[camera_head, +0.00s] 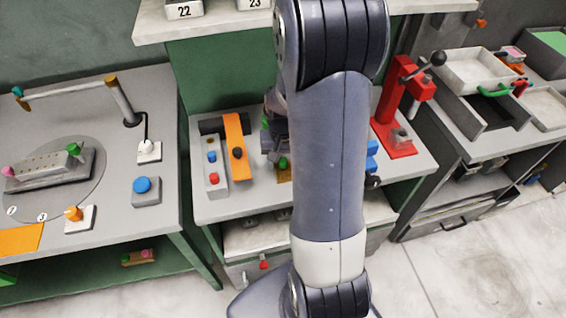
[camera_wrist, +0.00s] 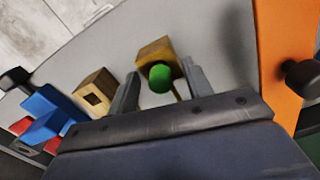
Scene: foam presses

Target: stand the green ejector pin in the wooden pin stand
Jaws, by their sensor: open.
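The green ejector pin shows in the wrist view as a round green head (camera_wrist: 160,78) between my gripper's two fingers. My gripper (camera_wrist: 160,69) is open, with a gap on each side of the head. A yellow-brown wooden block (camera_wrist: 153,49) lies just past the head. The pin's shaft is mostly hidden, so I cannot tell how it sits in or beside this block. A second wooden block (camera_wrist: 96,88) with a square dark hole stands to the left, outside the fingers. In the head view, the green head (camera_head: 283,162) shows just above a yellow-brown block (camera_head: 284,175).
An orange plate with a black knob (camera_head: 238,150) and a grey panel with coloured buttons (camera_head: 214,172) are left of the gripper. A red press (camera_head: 402,110) stands at right. A blue part (camera_wrist: 50,112) is near the holed block. Some grey tabletop (camera_wrist: 215,25) is bare.

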